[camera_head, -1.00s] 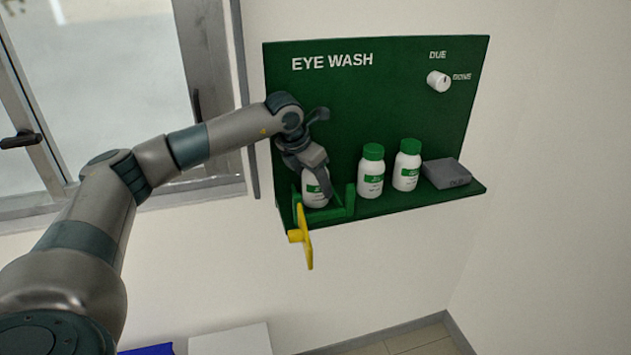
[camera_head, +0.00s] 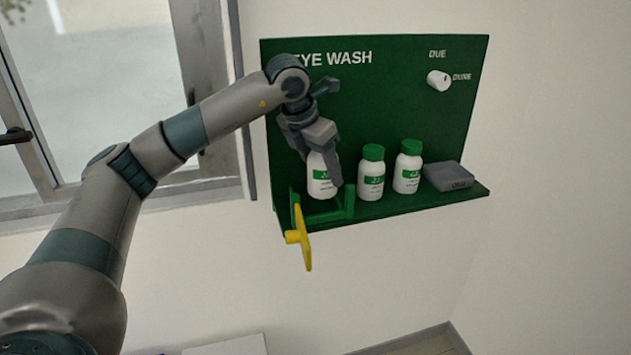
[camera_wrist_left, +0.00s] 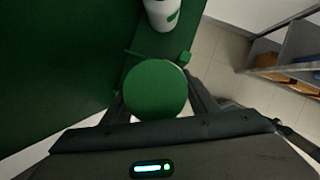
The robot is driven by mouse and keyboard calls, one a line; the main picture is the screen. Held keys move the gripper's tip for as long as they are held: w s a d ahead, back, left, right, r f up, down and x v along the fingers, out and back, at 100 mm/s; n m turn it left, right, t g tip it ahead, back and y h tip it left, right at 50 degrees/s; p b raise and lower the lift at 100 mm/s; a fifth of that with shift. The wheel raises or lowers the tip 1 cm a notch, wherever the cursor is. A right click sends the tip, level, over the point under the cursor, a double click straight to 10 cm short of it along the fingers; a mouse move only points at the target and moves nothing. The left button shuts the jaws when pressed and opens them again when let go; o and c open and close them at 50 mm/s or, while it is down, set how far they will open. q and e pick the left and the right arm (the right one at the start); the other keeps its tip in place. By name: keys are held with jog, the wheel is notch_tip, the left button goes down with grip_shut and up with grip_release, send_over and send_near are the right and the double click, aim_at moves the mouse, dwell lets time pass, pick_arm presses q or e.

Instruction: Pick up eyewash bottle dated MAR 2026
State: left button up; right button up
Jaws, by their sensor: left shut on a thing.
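The left gripper (camera_head: 322,160) is shut on a white eyewash bottle (camera_head: 318,186) with a green label, at the left end of the green eyewash board. Its green cap (camera_wrist_left: 157,90) shows between the fingers in the left wrist view; the gripper hides the cap in the head view. The bottle is upright, above or within the green holder (camera_head: 328,218) with the yellow lever (camera_head: 303,238). Two more white bottles with green caps, a middle bottle (camera_head: 371,182) and a right bottle (camera_head: 407,175), stand on the shelf. Their dates are too small to read. My right gripper is not in view.
A grey block (camera_head: 447,175) lies at the shelf's right end. A white knob (camera_head: 438,81) sits on the green board (camera_head: 400,110) beside the words DUE and DONE. A window frame (camera_head: 205,90) is left of the board. The wall right of it is bare.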

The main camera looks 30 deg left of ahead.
pick_arm(q)
jog(key=s+d+r+b, duration=0.2)
jog(key=s+d+r, duration=0.1)
jog(key=d+r, duration=0.1)
jog(key=shift+s+d, duration=0.4)
jog(key=shift+d, duration=0.2)
